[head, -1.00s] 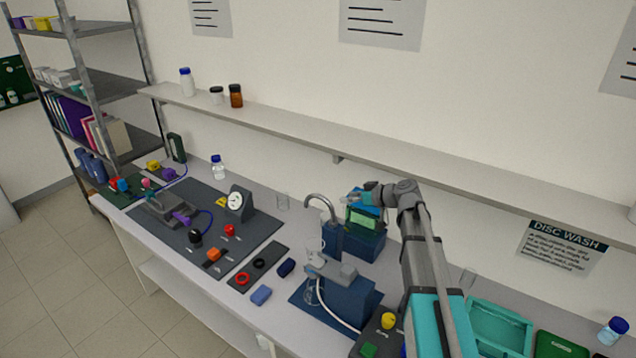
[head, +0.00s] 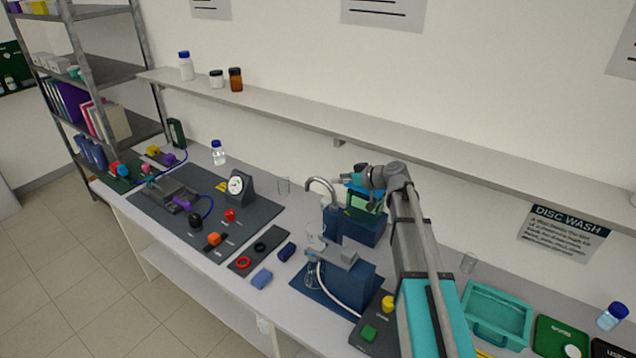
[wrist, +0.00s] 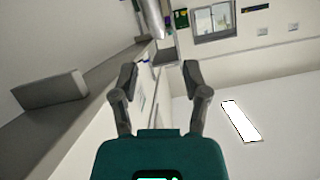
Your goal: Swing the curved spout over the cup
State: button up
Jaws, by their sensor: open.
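The curved spout (head: 321,184) is a grey metal gooseneck rising from a dark blue block (head: 333,220). Its bend arches to the left in the head view. A silver tube, probably the spout, shows beyond the fingers (wrist: 155,18).
A clear vessel and tubing (head: 314,244) sit at a blue rig in front. A green-topped blue box (head: 364,225) lies below my gripper. A long wall shelf (head: 330,125) runs behind.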

aim_at(316, 179)
jog(key=b+x, duration=0.3)
jog(key=x, duration=0.6)
jog(key=shift+w+a+f, duration=0.15)
jog(key=shift+a, duration=0.15)
